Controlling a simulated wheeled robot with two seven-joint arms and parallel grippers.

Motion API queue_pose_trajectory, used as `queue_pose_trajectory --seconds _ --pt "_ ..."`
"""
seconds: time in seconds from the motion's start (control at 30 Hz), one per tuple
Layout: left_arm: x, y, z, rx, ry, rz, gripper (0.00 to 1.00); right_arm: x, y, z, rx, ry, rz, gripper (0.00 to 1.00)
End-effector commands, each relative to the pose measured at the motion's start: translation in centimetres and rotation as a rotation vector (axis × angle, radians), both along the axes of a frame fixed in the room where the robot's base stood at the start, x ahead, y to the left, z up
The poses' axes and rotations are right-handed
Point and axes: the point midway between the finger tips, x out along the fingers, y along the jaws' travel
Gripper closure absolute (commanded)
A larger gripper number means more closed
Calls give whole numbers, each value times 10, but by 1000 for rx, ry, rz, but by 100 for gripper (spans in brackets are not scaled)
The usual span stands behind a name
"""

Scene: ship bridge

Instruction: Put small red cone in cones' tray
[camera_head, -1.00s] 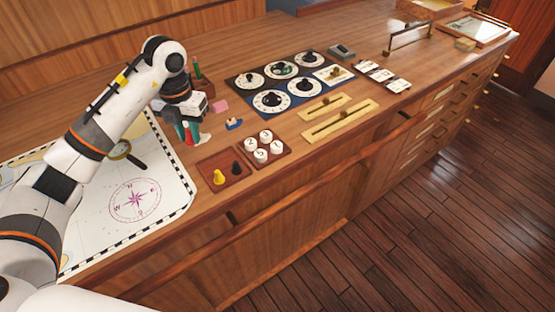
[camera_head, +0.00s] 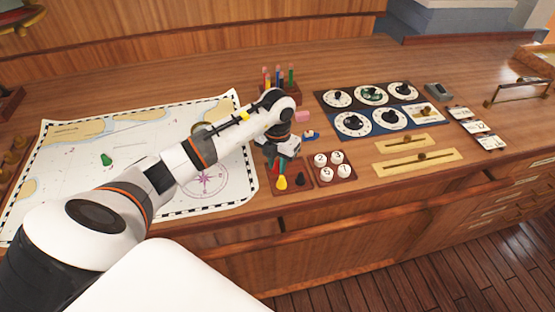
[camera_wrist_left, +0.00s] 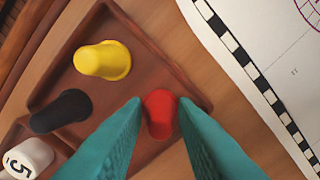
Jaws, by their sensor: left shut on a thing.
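My left gripper (camera_wrist_left: 160,115) is shut on the small red cone (camera_wrist_left: 160,100) in the wrist view, with a teal finger on each side. The cone is over the corner of the brown cones' tray (camera_wrist_left: 130,82); I cannot tell whether it touches the tray floor. A yellow cone (camera_wrist_left: 103,60) and a black cone (camera_wrist_left: 62,111) stand in the tray beside it. In the head view the left gripper (camera_head: 281,162) reaches down over the back left of the tray (camera_head: 291,191), and the red cone is mostly hidden. My right gripper is not in view.
A tray of white numbered pieces (camera_head: 345,178) adjoins on the right. A chart (camera_head: 225,195) lies to the left, with a green cone (camera_head: 106,160) on it.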

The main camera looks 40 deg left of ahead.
Motion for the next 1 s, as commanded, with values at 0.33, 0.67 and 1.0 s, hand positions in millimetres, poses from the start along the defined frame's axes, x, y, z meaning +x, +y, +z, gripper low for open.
queue_pose_trajectory --seconds 0.33,0.67,1.0 --pt "1 0 -4 0 -2 0 73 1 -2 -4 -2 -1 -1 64" --pt "0 0 -1 0 -2 0 65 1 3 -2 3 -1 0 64" --pt "2 1 46 2 -10 -1 65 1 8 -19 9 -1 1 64"
